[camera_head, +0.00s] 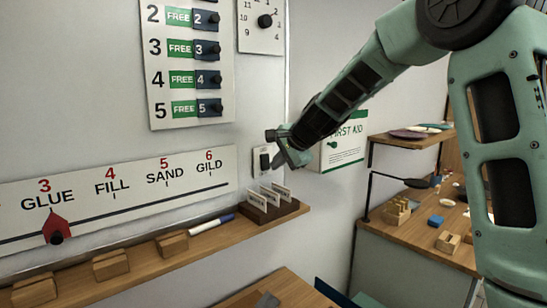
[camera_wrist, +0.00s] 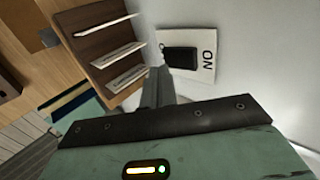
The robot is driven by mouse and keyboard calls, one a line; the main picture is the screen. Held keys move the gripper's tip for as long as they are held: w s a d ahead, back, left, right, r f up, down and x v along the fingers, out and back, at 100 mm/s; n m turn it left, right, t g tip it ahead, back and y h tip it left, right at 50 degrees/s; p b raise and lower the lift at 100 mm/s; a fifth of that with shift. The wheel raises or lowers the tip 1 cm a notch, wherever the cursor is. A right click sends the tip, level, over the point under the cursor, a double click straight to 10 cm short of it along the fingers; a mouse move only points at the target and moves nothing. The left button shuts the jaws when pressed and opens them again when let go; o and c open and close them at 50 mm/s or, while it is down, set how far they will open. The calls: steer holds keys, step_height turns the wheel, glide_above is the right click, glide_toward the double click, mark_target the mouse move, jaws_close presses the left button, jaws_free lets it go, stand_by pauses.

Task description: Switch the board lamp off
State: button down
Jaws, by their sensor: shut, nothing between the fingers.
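A white switch plate (camera_head: 264,162) with a black rocker is on the wall, right of the board and above the ledge. My gripper (camera_head: 281,159) is shut and empty, just right of the plate in the head view. In the wrist view its fingers (camera_wrist: 157,82) point toward the plate's lower left edge. I cannot tell whether they touch it. No lamp clearly belonging to the board shows.
A wooden ledge (camera_head: 182,252) runs below the plate, with a card holder (camera_head: 270,208), a marker (camera_head: 212,224) and wooden blocks. A first aid box (camera_head: 343,143) is on the wall to the right. A black lamp (camera_head: 415,183) stands over the right bench.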

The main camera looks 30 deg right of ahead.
steer(key=shift+w+a+f, duration=0.15)
steer(key=shift+w, duration=0.7)
steer(key=shift+f, duration=0.1)
steer(key=b, duration=0.2)
steer(key=shift+w+f+b, duration=0.1)
steer(key=shift+f+b, duration=0.2)
steer(key=shift+f, duration=0.05)
steer(key=shift+r+p, duration=0.4)
steer(key=shift+r+t, duration=0.1)
steer(key=shift+t, duration=0.2)
steer(key=shift+r+p, duration=0.7)
steer(key=shift+r, duration=0.1)
steer(key=shift+f, duration=0.1)
